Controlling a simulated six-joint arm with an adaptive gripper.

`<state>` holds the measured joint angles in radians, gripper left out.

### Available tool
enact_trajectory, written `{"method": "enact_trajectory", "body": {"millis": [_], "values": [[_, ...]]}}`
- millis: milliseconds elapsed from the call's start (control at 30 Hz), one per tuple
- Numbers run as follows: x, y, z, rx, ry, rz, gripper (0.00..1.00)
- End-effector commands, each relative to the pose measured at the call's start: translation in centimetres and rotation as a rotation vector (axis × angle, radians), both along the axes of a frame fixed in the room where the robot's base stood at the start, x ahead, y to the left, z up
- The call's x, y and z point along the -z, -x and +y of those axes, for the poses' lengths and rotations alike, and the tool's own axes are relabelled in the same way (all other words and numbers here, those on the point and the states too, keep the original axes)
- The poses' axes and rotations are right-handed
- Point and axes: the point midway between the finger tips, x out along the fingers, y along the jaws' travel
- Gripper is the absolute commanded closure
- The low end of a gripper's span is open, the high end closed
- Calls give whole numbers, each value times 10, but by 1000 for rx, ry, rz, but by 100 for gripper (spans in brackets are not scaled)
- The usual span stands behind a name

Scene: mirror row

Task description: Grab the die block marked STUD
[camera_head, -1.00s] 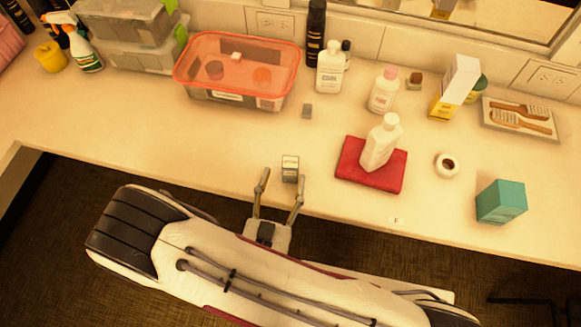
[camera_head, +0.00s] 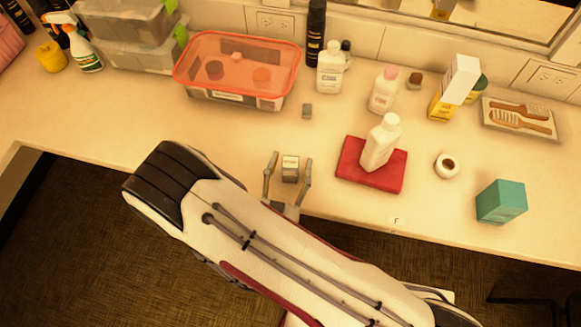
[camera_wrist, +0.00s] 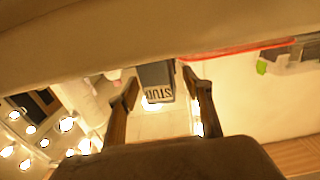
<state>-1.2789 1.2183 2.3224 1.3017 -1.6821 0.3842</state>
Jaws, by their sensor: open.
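In the wrist view the block (camera_wrist: 156,80) shows a dark face and the letters STUD, upside down. My gripper (camera_head: 290,158) is open, with one finger on each side of the block. In the wrist view the fingers of my gripper (camera_wrist: 159,83) also flank the block, with gaps showing.
A red folded cloth (camera_head: 352,172) bearing a white bottle (camera_head: 380,145) lies to the right. A small grey cube (camera_head: 307,111) sits behind the block, before a red-lidded bin (camera_head: 232,97). A teal box (camera_head: 501,202) stands far right. The counter left of the block is clear.

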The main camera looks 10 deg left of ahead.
Motion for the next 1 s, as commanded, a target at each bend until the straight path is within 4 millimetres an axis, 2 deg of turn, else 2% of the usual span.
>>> {"method": "enact_trajectory", "body": {"millis": [567, 700, 767, 1000], "values": [[0, -2, 0, -1, 0, 0, 50], [0, -2, 0, -1, 0, 0, 86], [0, -2, 0, -1, 0, 0, 100], [0, -2, 0, -1, 0, -1, 100]]}}
